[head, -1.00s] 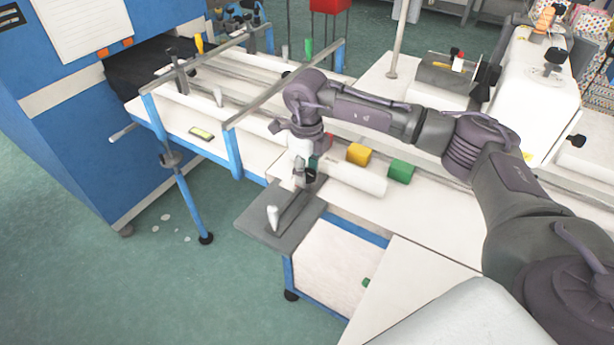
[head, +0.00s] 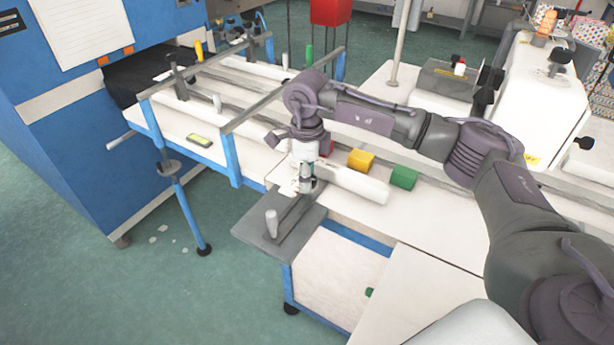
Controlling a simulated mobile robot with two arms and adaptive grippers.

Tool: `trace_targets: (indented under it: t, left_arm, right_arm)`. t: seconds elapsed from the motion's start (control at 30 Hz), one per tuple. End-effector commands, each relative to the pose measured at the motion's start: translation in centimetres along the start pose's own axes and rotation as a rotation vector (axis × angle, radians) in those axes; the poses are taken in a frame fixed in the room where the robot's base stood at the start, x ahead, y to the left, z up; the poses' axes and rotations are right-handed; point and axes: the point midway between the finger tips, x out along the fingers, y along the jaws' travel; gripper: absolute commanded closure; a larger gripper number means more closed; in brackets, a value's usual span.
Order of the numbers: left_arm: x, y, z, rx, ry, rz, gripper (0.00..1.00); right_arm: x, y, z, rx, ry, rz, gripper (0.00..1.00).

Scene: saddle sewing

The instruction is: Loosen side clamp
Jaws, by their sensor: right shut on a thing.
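The side clamp shows as a flat grey plate (head: 262,238) at the table's front side, with a slotted bar and an upright light-grey knob (head: 271,222) near its outer end. My right gripper (head: 305,188) points down over the inner end of the bar. It is shut on a small part there that looks like the side clamp's handle; the fingers and wrist hide most of it. My left gripper is not in view.
A white roll (head: 352,182) lies just right of my gripper, with a yellow block (head: 361,160) and a green block (head: 403,177) behind it. Blue-legged rails (head: 232,160) stand to the left. Open floor lies in front of the plate.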

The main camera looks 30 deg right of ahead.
Motion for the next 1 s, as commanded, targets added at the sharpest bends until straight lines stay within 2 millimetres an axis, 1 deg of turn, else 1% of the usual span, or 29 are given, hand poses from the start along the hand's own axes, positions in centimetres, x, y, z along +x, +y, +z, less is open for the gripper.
trace_targets:
  t: [0.27,0.3,0.37,0.4,0.43,0.77,0.87,1.0]
  left_arm:
    - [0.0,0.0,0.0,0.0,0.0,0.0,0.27]
    - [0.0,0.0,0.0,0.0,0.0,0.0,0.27]
    - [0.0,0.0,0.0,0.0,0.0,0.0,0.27]
    - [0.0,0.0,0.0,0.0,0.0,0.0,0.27]
    - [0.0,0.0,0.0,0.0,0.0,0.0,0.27]
    - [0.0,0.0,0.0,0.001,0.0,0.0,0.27]
    - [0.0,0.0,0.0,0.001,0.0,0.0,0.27]
    - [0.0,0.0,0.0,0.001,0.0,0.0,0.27]
  right_arm:
    - [-0.2,-0.1,0.0,0.003,-0.003,-0.004,0.92]
    - [-0.2,-0.1,0.0,0.003,-0.003,-0.004,0.51]
    - [-0.2,-0.1,0.0,0.003,-0.003,-0.004,0.41]
    - [-0.2,-0.1,0.0,0.003,-0.002,-0.004,0.34]
    - [-0.2,-0.1,0.0,0.003,-0.002,-0.003,0.32]
    - [-0.3,-0.1,0.0,0.002,-0.002,-0.002,0.32]
    - [-1.2,-0.1,0.1,0.002,-0.003,-0.002,0.32]
    - [-3.9,-0.1,0.1,0.002,-0.004,-0.005,0.32]
